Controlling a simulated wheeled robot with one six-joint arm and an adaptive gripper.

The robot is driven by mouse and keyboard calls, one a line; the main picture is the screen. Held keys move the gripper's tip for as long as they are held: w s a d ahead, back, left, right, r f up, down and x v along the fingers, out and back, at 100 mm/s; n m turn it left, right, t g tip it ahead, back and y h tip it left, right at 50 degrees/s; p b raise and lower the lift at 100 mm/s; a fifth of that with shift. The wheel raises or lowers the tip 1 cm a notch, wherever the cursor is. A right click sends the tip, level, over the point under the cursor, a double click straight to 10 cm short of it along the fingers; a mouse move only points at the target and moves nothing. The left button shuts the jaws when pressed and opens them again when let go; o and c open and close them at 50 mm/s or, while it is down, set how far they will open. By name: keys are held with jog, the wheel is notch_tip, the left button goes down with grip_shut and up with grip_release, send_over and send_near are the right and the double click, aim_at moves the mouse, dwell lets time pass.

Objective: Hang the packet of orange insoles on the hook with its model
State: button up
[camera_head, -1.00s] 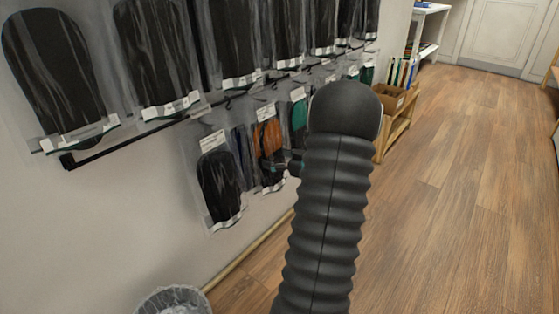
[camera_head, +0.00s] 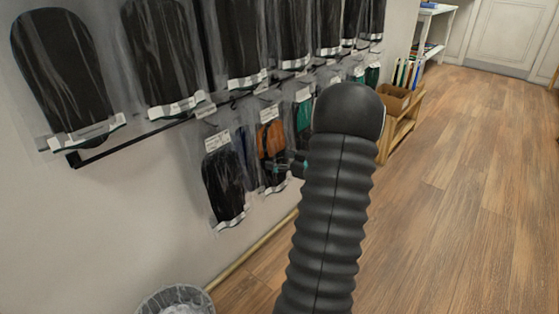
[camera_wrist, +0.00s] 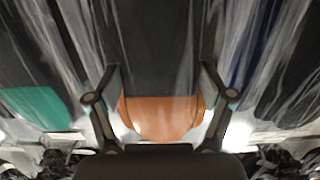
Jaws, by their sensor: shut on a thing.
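The packet of orange insoles (camera_head: 271,138) is in the lower row at the wall rack, between a blue packet on its left and a green packet on its right. It is clear plastic with a white label at the top, and dark material shows below the orange. My gripper (camera_head: 292,164) reaches it from the right, at its lower part. In the wrist view the orange insole (camera_wrist: 160,117) lies between the two fingers of my gripper (camera_wrist: 160,80), which are shut on the packet. Whether the packet's hole is on a hook (camera_head: 262,89) cannot be told.
Black insole packets (camera_head: 150,50) fill the upper row, and a black packet (camera_head: 224,185) hangs at the lower left. A green packet (camera_head: 303,113) is close on the right. A bin (camera_head: 175,299) stands below. The wooden floor at right is clear.

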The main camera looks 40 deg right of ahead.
jog(key=shift+f, duration=0.1)
dwell(0.3)
jog(key=o, duration=1.1)
jog(key=s, duration=0.4)
jog(key=s+r, duration=0.1)
jog(key=s, duration=0.3)
jog(key=s+d+r, duration=0.1)
jog(key=s, duration=0.2)
jog(key=shift+s, duration=0.4)
